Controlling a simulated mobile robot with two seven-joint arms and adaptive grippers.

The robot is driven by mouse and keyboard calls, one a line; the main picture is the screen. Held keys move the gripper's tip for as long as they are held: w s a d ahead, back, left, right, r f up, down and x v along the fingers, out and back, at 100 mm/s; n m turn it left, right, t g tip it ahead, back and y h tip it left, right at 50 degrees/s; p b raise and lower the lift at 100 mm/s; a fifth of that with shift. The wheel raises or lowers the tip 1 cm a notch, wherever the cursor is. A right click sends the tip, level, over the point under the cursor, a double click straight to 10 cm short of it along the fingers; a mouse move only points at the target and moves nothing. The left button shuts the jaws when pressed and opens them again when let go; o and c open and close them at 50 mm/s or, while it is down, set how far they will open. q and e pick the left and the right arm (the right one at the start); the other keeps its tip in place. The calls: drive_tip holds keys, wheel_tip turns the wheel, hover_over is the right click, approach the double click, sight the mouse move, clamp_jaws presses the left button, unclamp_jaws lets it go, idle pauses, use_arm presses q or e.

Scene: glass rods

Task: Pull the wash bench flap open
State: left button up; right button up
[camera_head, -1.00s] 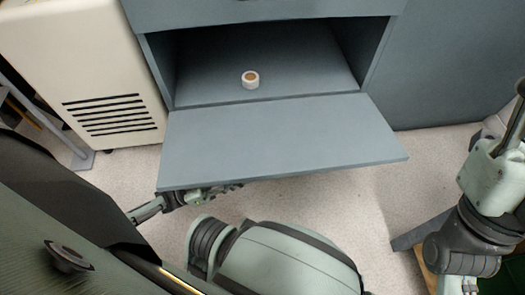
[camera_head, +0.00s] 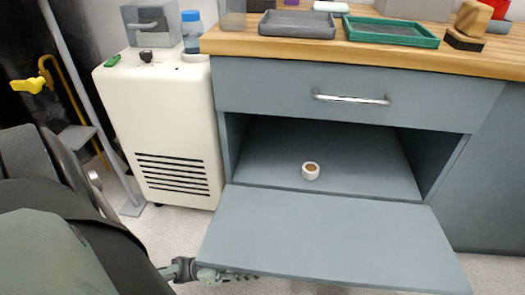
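The wash bench flap (camera_head: 330,236) is a blue-grey panel, folded down and lying open about level in front of the lower compartment. The open compartment (camera_head: 270,150) shows behind it, with a small white and brown roll (camera_head: 311,170) on its floor. My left gripper (camera_head: 228,275) is at the flap's front left corner, partly under the panel. The flap hides part of its fingers, so I cannot tell whether they are open or shut. My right gripper is not in view.
Above the compartment is a closed drawer with a metal handle (camera_head: 350,98). The wooden worktop holds a grey tray (camera_head: 297,24) and a green tray (camera_head: 390,32). A cream cabinet (camera_head: 165,130) stands close on the left. Pale floor shows beside the flap.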

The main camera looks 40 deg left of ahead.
use_arm(q)
drive_tip(key=shift+b+v, duration=1.95)
drive_tip(key=shift+v, duration=1.55)
drive_tip(key=shift+w, duration=0.1)
